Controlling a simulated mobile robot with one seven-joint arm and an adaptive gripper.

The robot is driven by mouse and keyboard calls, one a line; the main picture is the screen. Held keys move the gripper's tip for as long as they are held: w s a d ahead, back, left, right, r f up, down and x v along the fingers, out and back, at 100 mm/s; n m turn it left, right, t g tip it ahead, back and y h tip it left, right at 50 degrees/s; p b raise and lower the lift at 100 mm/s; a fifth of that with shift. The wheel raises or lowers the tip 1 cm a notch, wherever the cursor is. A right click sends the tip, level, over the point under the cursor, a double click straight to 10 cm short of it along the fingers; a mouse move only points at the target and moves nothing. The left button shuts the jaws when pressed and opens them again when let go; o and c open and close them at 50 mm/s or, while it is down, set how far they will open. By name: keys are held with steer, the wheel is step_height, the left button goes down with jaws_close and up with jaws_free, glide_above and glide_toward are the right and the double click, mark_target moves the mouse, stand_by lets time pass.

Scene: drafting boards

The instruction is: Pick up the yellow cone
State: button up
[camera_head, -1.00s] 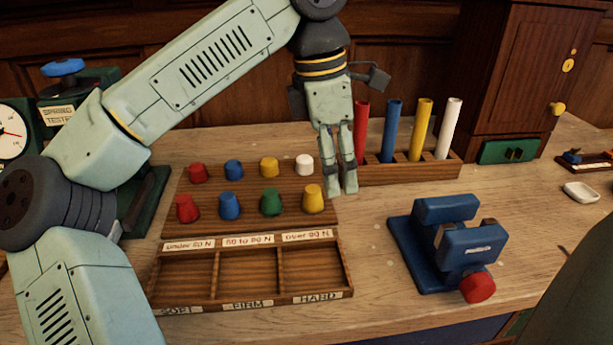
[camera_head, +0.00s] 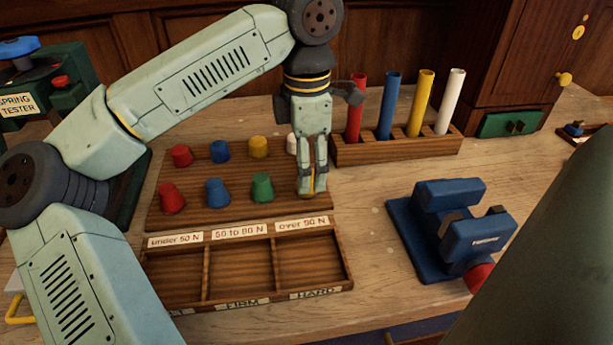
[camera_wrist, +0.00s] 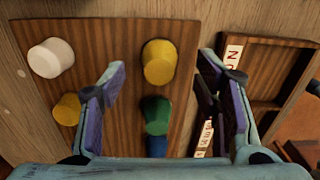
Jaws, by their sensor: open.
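The front-row yellow cone (camera_wrist: 160,62) stands on the wooden peg board, between my spread fingers in the wrist view. In the head view my gripper (camera_head: 312,192) points down at this cone's place and hides most of it. My gripper (camera_wrist: 163,68) is open, with one finger on each side of the cone; I cannot tell whether either touches it. A second yellow cone (camera_head: 258,147) stands in the back row, partly behind a finger in the wrist view (camera_wrist: 66,109).
Beside the front yellow cone is a green cone (camera_head: 262,187); blue, red and white (camera_wrist: 50,57) cones share the board (camera_head: 237,209). A three-compartment tray (camera_head: 240,270) in front is empty. A rack of coloured tubes (camera_head: 397,149) stands behind, a blue vise (camera_head: 445,230) to the right.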

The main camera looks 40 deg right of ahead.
steer(key=shift+f, duration=1.65)
steer(key=shift+c, duration=0.2)
steer(key=c, duration=1.2)
